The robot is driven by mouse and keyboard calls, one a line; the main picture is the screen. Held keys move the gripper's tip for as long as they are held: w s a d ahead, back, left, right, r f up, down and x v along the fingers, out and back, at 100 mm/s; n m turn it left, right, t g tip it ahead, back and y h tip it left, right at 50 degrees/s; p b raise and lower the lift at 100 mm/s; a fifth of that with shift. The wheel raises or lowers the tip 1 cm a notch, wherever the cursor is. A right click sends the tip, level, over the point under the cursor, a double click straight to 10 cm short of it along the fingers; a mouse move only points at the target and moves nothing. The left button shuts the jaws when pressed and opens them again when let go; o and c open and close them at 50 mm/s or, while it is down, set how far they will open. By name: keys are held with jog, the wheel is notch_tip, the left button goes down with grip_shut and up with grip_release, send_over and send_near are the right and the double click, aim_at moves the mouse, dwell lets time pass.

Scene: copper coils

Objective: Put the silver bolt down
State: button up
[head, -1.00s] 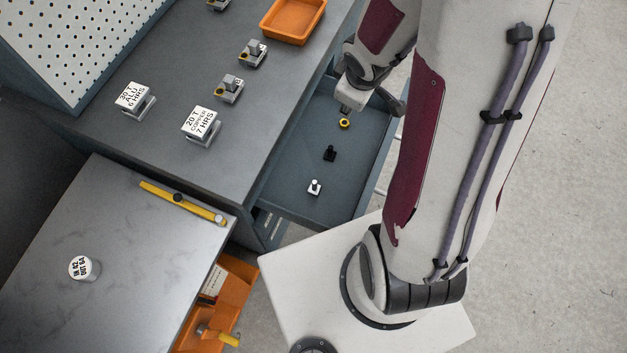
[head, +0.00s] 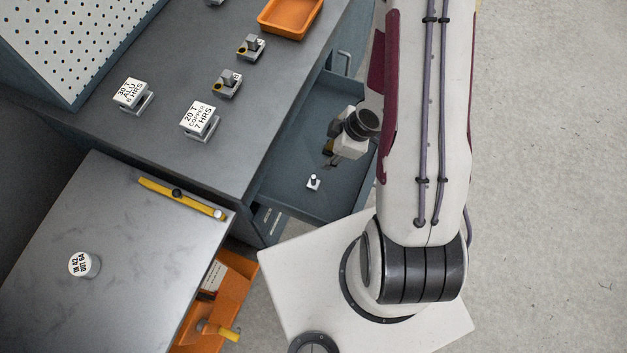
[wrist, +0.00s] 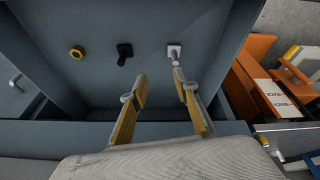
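The silver bolt (head: 313,183) sits on the floor of the open grey-blue drawer (head: 290,155), near its front end in the head view. In the wrist view the silver bolt (wrist: 173,51) is at the top, just beyond the tip of the right-hand finger. My gripper (wrist: 161,84) is open, with nothing between its yellow-padded fingers. In the head view my gripper (head: 330,158) is over the drawer, up the picture from the silver bolt. The fingertips are partly hidden there by the wrist.
A black bolt (wrist: 124,53) and a gold nut (wrist: 76,52) lie in line with the silver bolt. Drawer walls surround them. The workbench (head: 165,150) carries labelled blocks and an orange tray (head: 263,27). An orange bin (head: 240,285) is below left.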

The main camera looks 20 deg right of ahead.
aim_at(314, 176)
jog(key=shift+s+a+f+n+y, duration=0.15)
jog(key=shift+s+a+f+y, duration=0.15)
jog(key=shift+s+a+f, duration=0.3)
jog(key=shift+s+a+f+n+y, duration=0.15)
jog(key=shift+s+a+f+y, duration=0.2)
jog(key=shift+a+f, duration=0.25)
jog(key=shift+f, duration=0.15)
jog(key=shift+x, duration=1.2)
jog(key=shift+f, duration=0.1)
jog(key=shift+x, duration=2.5)
jog(key=shift+d, duration=0.1)
grip_shut()
